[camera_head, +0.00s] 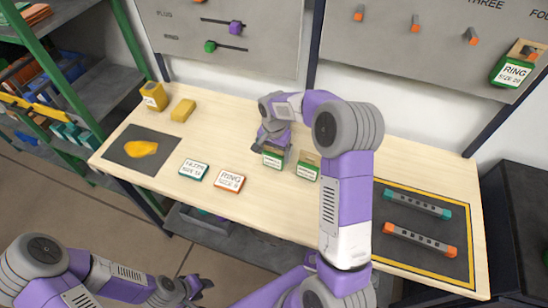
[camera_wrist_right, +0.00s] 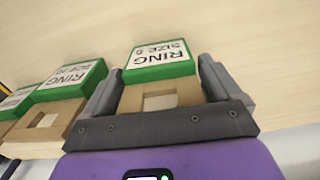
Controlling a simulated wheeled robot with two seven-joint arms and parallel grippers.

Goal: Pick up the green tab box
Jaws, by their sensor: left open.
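In the head view my right gripper (camera_head: 272,138) is over that box, partly hidden by my arm. A second green box (camera_head: 307,167) stands just right of it. My left gripper (camera_head: 196,287) is open and empty, low in front of the table.
Another green RING box (camera_head: 512,72) is on the wall board. Flat teal (camera_head: 194,169) and orange (camera_head: 229,180) labelled pieces lie left of my right arm. Yellow items are at the table's left. A dark mat (camera_head: 395,243) with two bars lies right. The wrist view shows further green boxes alongside.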

